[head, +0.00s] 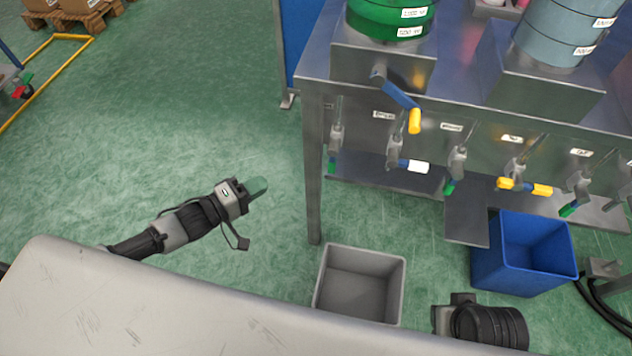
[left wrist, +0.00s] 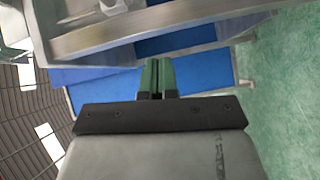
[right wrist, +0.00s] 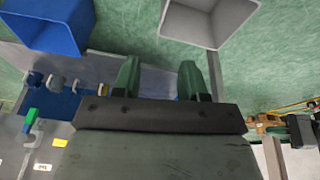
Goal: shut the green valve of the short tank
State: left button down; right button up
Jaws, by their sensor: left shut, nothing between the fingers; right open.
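A green drum (head: 385,28) and a grey-blue drum (head: 562,35) stand on metal boxes on the bench; their tops are cut off, so I cannot tell which tank is short.
A blue lever with a yellow tip (head: 402,97) sticks out below the green drum. A grey bin (head: 360,285) and a blue bin (head: 525,252) stand before the bench. A bench leg (head: 312,170) stands between my left gripper and the valves.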

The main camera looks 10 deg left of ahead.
aim_at(333, 156)
pick_arm(q)
jog(key=shift+n+h, duration=0.3)
jog(key=shift+h, duration=0.6)
jog(key=shift+w+d+r+b, duration=0.25)
jog(key=shift+w+d+b, duration=0.65)
jog(key=shift+d, duration=1.15)
jog(key=shift+w+d+r+b, duration=0.2)
jog(key=shift+w+d+b, duration=0.2)
jog(key=shift+w+d, duration=1.25)
jog(key=shift+w+d+r+b, duration=0.25)
jog(key=shift+w+d+b, duration=0.45)
jog(key=shift+d, duration=1.7)
pick_arm(e)
jog(key=w+a+r+t+y, duration=0.2)
jog(key=w+a+r+t, duration=0.1)
jog(key=w+r+t, duration=0.3)
jog(key=shift+w+a+r+t, duration=0.15)
jog(key=shift+w+a+t, duration=0.05)
jog(key=shift+w+t, duration=1.1)
pick_arm(q)
jog(key=shift+f, duration=0.1)
pick_arm(e)
jog(key=shift+w, duration=0.2)
